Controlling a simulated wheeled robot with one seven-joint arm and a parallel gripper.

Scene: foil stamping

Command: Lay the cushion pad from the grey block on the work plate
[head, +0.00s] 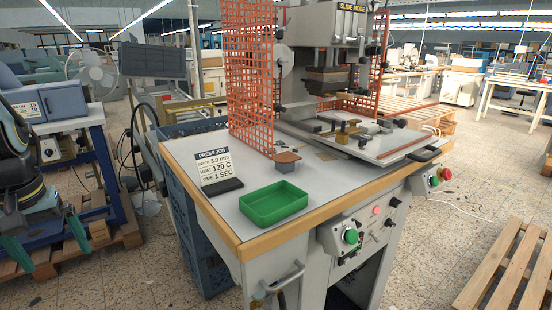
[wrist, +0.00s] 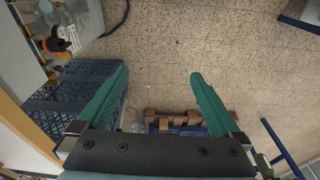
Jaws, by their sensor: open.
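A small brown pad (head: 287,156), seemingly the cushion pad, lies on top of the grey block (head: 287,165) on the press table. The work plate (head: 390,148) is the pale plate under the press head, to the right of the block, with brass-coloured pieces and dark knobs on it. My gripper (head: 48,236) shows at the far left in the head view, well away from the table. In the wrist view my gripper (wrist: 158,74) has its two green fingers wide apart with nothing between them; the floor shows below.
A green tray (head: 273,204) stands at the front of the table (head: 220,160). A press job sign (head: 213,170) stands left of the block. An orange mesh guard (head: 250,75) rises behind the block. A blue crate (wrist: 75,82) shows beside my fingers.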

